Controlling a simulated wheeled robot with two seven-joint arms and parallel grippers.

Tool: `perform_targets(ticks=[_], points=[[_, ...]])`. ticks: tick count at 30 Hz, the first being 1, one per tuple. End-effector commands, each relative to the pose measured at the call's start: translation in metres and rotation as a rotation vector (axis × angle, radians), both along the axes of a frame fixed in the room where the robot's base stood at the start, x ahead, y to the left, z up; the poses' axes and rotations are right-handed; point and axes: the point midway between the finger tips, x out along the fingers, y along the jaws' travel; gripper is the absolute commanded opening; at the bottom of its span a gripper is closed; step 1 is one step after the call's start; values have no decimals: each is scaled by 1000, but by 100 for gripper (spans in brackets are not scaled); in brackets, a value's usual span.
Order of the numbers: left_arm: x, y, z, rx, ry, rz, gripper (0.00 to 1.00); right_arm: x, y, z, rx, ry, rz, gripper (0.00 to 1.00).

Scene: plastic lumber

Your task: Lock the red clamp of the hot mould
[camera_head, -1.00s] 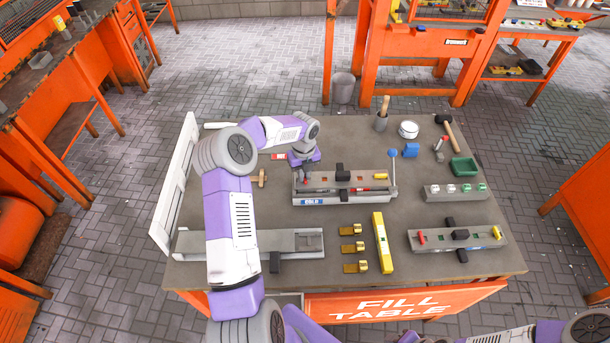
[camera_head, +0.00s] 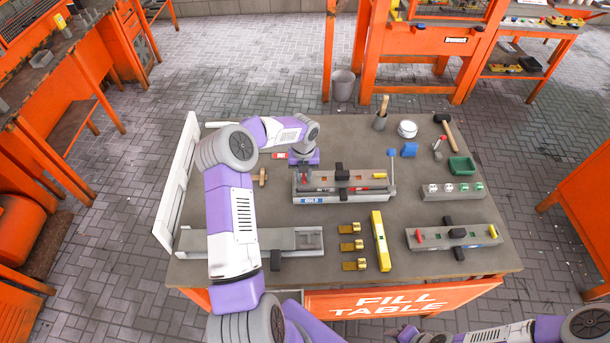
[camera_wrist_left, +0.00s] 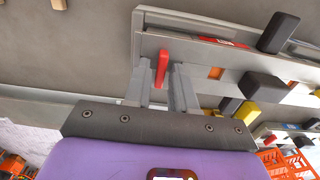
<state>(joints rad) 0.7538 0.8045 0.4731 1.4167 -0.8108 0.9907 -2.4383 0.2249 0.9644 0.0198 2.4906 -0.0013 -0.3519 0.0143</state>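A long grey mould (camera_head: 350,198) lies at the middle of the table. A blue label is on its near face, and black blocks and a yellow clamp (camera_head: 379,175) are on top. My left gripper (camera_head: 304,174) is at its left end. In the left wrist view, the red clamp (camera_wrist_left: 161,68) stands upright between the two fingers of my left gripper (camera_wrist_left: 160,75), with narrow gaps beside it. A red label (camera_wrist_left: 222,42) shows on the mould there. My right arm is at the lower right edge; its gripper is out of view.
Another grey mould (camera_head: 455,237) with red and yellow clamps lies at the right. A yellow bar (camera_head: 381,241) and brass pieces (camera_head: 350,246) lie in front. A mallet (camera_head: 447,130) and green tray (camera_head: 462,166) are farther back.

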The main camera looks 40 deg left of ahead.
Motion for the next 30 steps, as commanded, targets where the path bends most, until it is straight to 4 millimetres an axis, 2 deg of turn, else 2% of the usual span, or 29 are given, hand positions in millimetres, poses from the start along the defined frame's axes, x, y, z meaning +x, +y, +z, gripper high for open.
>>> perform_targets(ticks=[1, 3, 14, 30], points=[[0, 0, 0, 1, -1, 1, 33, 0, 0, 0, 0, 0, 0, 43], [1, 0, 1, 0, -2, 1, 44, 0, 0, 0, 0, 0, 0, 43], [1, 0, 4, 1, -4, 3, 44, 0, 0, 3, 0, 0, 0, 43], [1, 1, 57, 2, -6, 3, 44, 0, 0, 43, 0, 0, 0, 43]])
